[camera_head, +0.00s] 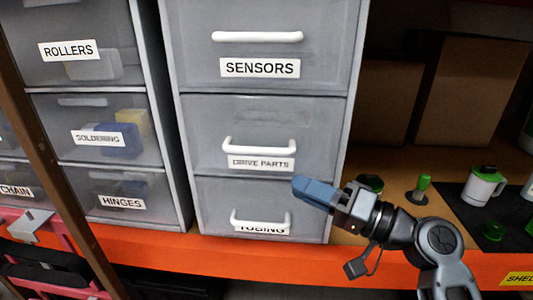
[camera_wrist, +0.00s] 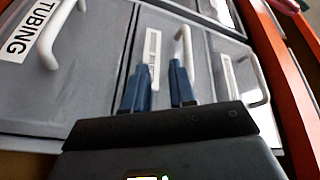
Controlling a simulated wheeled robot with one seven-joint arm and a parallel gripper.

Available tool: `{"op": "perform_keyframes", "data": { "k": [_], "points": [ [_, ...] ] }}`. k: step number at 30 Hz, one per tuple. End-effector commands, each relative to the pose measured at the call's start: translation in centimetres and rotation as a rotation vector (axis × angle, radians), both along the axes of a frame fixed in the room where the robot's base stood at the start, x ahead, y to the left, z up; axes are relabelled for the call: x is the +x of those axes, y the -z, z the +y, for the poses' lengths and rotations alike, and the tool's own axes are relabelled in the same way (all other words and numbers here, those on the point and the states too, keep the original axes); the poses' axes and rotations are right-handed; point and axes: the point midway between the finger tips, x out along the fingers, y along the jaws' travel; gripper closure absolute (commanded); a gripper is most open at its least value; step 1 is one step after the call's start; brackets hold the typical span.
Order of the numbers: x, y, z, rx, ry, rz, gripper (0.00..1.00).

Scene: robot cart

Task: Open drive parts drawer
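The drive parts drawer (camera_head: 215,130) is the middle grey drawer of the centre cabinet and looks shut. Its white bar handle (camera_head: 259,149) sits above the DRIVE PARTS label (camera_head: 261,163). My gripper (camera_head: 303,188) points left in front of the cabinet, low and to the right of that handle. In the wrist view, my gripper (camera_wrist: 158,72) has its two blue fingers apart with nothing held between them. The drive parts handle (camera_wrist: 184,45) shows just beyond the fingertips, close to the right finger. I cannot tell whether they touch.
The tubing drawer (camera_head: 215,215) is below and the sensors drawer (camera_head: 200,60) above, both with white handles. A second cabinet (camera_head: 75,105) stands left. An orange shelf edge (camera_head: 230,255) runs below. A white mug (camera_head: 481,188) stands on the right, near cardboard boxes (camera_head: 460,90).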

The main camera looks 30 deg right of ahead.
Motion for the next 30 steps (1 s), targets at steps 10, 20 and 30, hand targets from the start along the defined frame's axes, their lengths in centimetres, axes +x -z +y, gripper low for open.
{"op": "perform_keyframes", "data": {
  "k": [10,20,30],
  "points": [
    [1.1,-4.3,-0.2,0.033,-0.099,-0.090,0.75],
    [4.9,-5.4,2.5,0.033,-0.098,-0.090,0.75],
    [6.9,-5.7,3.9,0.032,-0.095,-0.089,0.75]
  ]
}}
